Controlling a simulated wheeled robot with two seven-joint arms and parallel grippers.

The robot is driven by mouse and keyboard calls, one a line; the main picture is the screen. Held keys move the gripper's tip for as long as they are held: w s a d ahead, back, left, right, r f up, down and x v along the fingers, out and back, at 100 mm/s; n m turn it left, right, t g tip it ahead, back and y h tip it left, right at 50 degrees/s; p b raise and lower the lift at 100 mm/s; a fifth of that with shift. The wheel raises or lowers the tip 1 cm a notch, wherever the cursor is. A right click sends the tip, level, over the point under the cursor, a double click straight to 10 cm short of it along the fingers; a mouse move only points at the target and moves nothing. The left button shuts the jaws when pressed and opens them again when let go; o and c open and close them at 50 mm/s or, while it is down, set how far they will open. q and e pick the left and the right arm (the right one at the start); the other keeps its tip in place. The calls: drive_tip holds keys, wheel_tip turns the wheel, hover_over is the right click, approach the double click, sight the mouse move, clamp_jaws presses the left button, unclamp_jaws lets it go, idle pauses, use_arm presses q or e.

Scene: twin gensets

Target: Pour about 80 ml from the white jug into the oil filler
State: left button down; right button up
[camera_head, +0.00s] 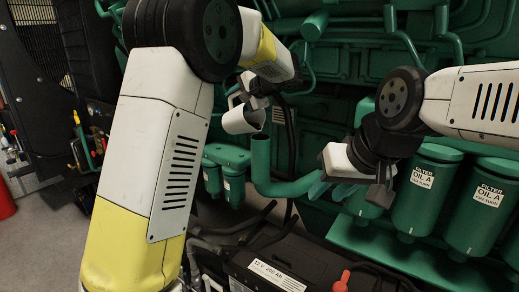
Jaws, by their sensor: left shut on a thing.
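The white jug (238,121) is tilted, its open mouth facing right, just above and left of the top of a green upright pipe (261,160), which looks like the oil filler. My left gripper (252,98) is shut on the jug, at its upper side. The jug's contents and any stream are not visible. My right gripper (366,178) is right of the pipe, in front of the engine. A pale teal piece (319,188) shows beside it. I cannot tell whether the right gripper holds anything.
Green oil filters (416,196) labelled OIL A stand at the right. Smaller green canisters (233,180) are left of the pipe. A black battery (262,267) with a red terminal cap (342,281) is below. Hoses run between them. Grey floor (45,228) shows at the left.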

sight(232, 111)
use_arm(q)
drive_tip(key=shift+s+d+r+t+y+p, duration=0.2)
drive_tip(key=shift+r+p, duration=0.15)
drive_tip(key=shift+p, duration=0.2)
drive_tip(key=shift+s+d+r+t+y+p, duration=0.1)
drive_tip(key=shift+r+t+y+p, duration=0.15)
drive_tip(key=shift+p, duration=0.25)
idle(0.9)
drive_tip(key=a+f+g+h, duration=0.1)
drive_tip(key=w+f+g+h, duration=0.1)
drive_tip(key=f, duration=0.1)
drive_tip(key=shift+w+a, duration=0.2)
drive_tip(key=shift+a, duration=0.15)
drive_tip(key=shift+w+f+g+h, duration=0.1)
drive_tip(key=shift+f+g+h, duration=0.05)
drive_tip(key=shift+g+h, duration=0.15)
drive_tip(key=shift+d, duration=0.15)
drive_tip(key=shift+w+a+f+g+h+b, duration=0.15)
drive_tip(key=shift+a+g+h+b, duration=0.1)
drive_tip(key=shift+g+b, duration=0.2)
drive_tip(key=shift+f+g+h, duration=0.3)
drive_tip(key=shift+f, duration=0.15)
